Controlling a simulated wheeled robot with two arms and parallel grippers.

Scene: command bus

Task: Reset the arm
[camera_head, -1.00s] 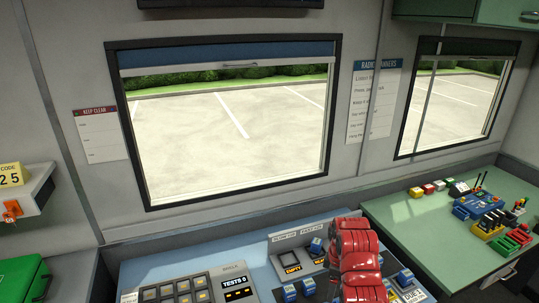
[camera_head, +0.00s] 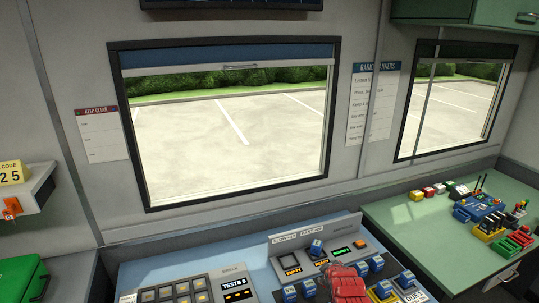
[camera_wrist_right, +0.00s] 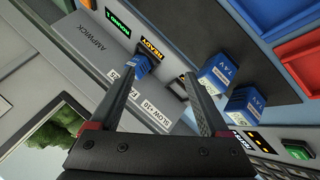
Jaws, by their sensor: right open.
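My right arm, with a red shell, shows at the bottom of the head view, low over the console (camera_head: 200,262). Its fingers are hidden there. In the right wrist view my right gripper (camera_wrist_right: 165,95) is open, its two dark fingers apart. A blue block (camera_wrist_right: 141,66) shows between the fingers, seated at the grey panel below the "READY" display; I see no finger touching it. The same block stands at the panel in the head view (camera_head: 316,247). My left gripper is not in view.
Several blue blocks (camera_head: 376,263) stand on the console around my right arm. A keypad (camera_head: 180,291) lies to the left. A green counter (camera_head: 400,217) with small coloured items is at the right. A window (camera_head: 230,130) is behind.

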